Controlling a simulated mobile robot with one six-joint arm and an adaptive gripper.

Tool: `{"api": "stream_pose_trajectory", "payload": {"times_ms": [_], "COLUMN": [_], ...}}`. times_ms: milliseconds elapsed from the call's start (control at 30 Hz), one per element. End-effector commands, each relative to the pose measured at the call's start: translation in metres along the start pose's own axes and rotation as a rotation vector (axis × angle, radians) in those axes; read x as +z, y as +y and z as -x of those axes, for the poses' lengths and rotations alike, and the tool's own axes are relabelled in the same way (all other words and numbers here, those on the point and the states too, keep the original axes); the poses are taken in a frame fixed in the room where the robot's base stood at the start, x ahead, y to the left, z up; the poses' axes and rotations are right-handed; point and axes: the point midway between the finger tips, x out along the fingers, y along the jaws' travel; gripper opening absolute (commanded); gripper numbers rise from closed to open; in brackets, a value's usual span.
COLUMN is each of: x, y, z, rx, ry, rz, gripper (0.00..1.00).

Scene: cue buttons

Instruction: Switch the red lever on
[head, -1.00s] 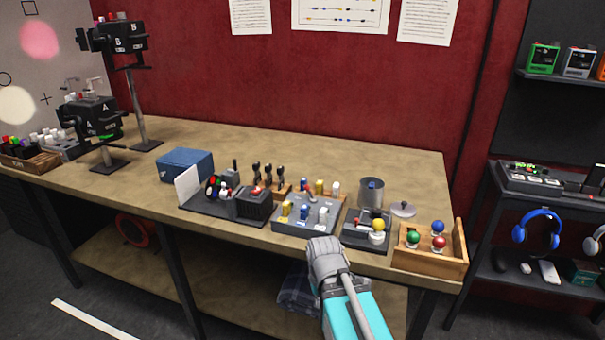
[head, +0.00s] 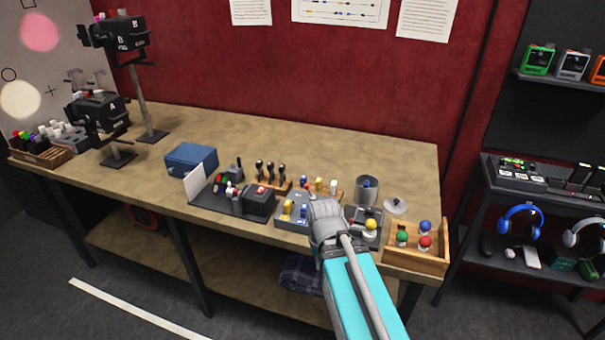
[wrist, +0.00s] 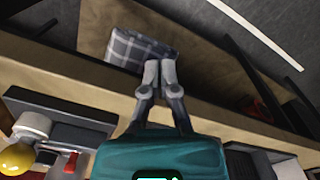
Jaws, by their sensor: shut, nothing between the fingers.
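In the wrist view a small red lever-like handle (wrist: 70,162) shows at the lower left, on a dark box (wrist: 60,108) that also carries a white knob (wrist: 33,124) and a yellow ball (wrist: 17,159). I cannot tell its on or off position. In the head view this box (head: 364,240) stands just right of my gripper (head: 323,208), with its yellow ball (head: 370,224) visible. My gripper is shut and empty. It hides part of the grey switch box (head: 290,224) with yellow and blue knobs. In the wrist view the shut fingertips (wrist: 158,66) touch no lever.
A wooden tray (head: 418,259) with coloured balls stands at the right. A metal can (head: 367,186) stands behind the dark box. A black control panel (head: 230,203) and a blue box (head: 191,159) are to the left. The table's back is clear.

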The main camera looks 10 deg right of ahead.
Motion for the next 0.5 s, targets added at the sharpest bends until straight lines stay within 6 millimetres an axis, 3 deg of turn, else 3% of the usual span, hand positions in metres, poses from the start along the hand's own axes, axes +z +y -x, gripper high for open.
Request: {"api": "stream_pose_trajectory", "payload": {"times_ms": [33, 500], "x": [0.0, -0.003], "y": [0.0, 0.0], "z": [0.015, 0.08], "rx": [0.0, 0.0], "ry": [0.0, 0.003], "rz": [0.0, 0.005], "gripper": [0.0, 0.0]}}
